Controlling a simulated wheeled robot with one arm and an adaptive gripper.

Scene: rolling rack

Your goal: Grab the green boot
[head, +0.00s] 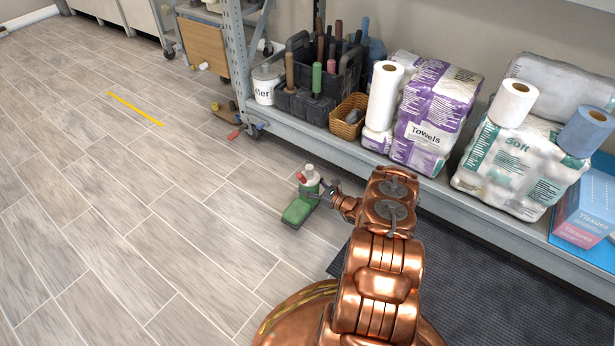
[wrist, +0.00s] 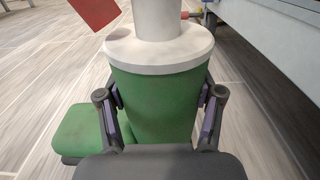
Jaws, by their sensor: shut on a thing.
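The green boot (head: 297,211) is in the middle of the head view, over the floor left of my arm. In the wrist view its green shaft (wrist: 152,108) stands upright with a pale rim, and its foot (wrist: 82,132) points left. A white cylindrical part rises from the top. My gripper (head: 318,189) is at the shaft. The wrist view shows its two fingers, with my gripper (wrist: 160,96) shut on the shaft from both sides. I cannot tell whether the sole touches the floor.
A grey rack shelf (head: 335,150) runs behind the boot, bearing a black tool caddy (head: 318,108), paper towel packs (head: 437,118) and toilet-roll packs (head: 508,165). A dark mat (head: 480,275) lies at right. A red piece (wrist: 94,10) shows beside the white part. Floor at left is clear.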

